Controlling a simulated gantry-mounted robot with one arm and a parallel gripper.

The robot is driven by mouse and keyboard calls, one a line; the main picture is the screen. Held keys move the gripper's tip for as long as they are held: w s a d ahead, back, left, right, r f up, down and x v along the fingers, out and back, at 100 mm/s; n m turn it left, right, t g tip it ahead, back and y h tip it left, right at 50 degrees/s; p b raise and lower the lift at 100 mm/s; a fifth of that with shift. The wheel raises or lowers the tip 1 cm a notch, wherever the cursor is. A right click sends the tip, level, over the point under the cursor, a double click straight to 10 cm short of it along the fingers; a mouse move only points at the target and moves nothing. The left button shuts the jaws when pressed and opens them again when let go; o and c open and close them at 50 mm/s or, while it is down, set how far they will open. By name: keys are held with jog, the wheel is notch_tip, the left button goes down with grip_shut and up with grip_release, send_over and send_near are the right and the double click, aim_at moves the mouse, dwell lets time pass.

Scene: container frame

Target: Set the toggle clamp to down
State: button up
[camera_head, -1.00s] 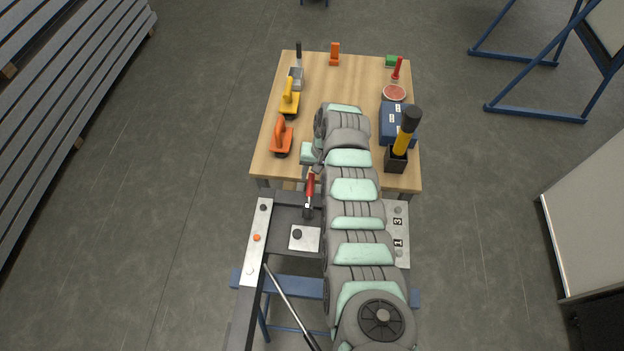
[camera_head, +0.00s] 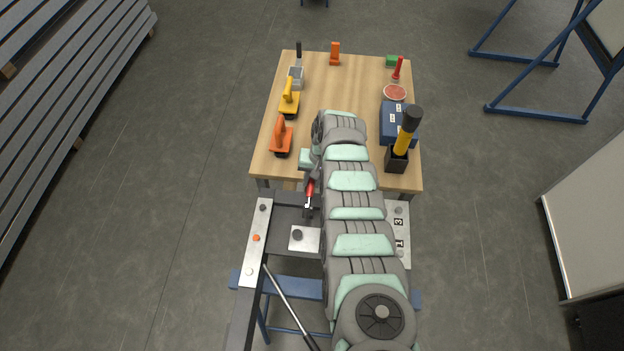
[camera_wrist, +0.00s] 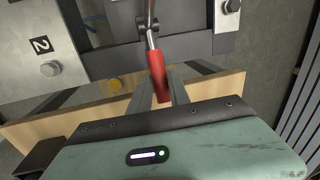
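The toggle clamp has a red handle (camera_head: 310,188) and a metal body at the frame's front edge, left of my arm in the head view. In the wrist view, the red handle (camera_wrist: 157,75) slants down from its metal linkage toward my gripper. My gripper (camera_wrist: 163,88) has its grey fingers on either side of the handle's free end. Whether they press on it cannot be told. In the head view my wrist hides the fingers and the handle's far end.
A wooden table (camera_head: 350,75) beyond the frame holds an orange tool (camera_head: 281,138), a yellow tool (camera_head: 289,103), a blue box (camera_head: 391,125) and a holder with a yellow-handled mallet (camera_head: 396,160). A plate (camera_head: 305,239) with a dark knob sits beside the clamp.

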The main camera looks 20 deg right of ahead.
grip_shut()
dwell(1.0)
